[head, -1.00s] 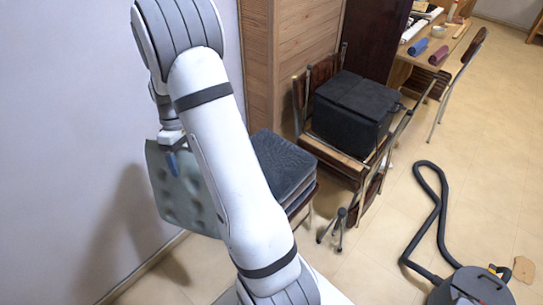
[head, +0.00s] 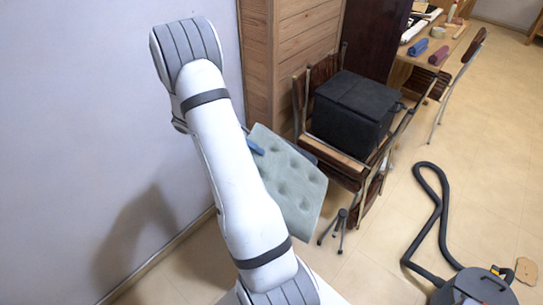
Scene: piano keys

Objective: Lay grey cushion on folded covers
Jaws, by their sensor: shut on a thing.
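The grey cushion (head: 293,185) is a pale grey-green tufted pad, held tilted to the right of my arm. My gripper (head: 256,146) is mostly hidden behind my arm; a blue finger shows at the cushion's upper left edge, shut on it. The dark folded covers (head: 318,148) lie behind the cushion and are almost wholly hidden by it; only a thin dark strip shows at its upper edge. I cannot tell whether the cushion touches them.
A black box (head: 352,110) sits on stacked wooden chairs just right of the cushion. A small tripod (head: 333,232) stands on the floor below. A vacuum cleaner (head: 465,287) with its hose lies at the right. A wooden cabinet (head: 300,50) and wall close off the back and left.

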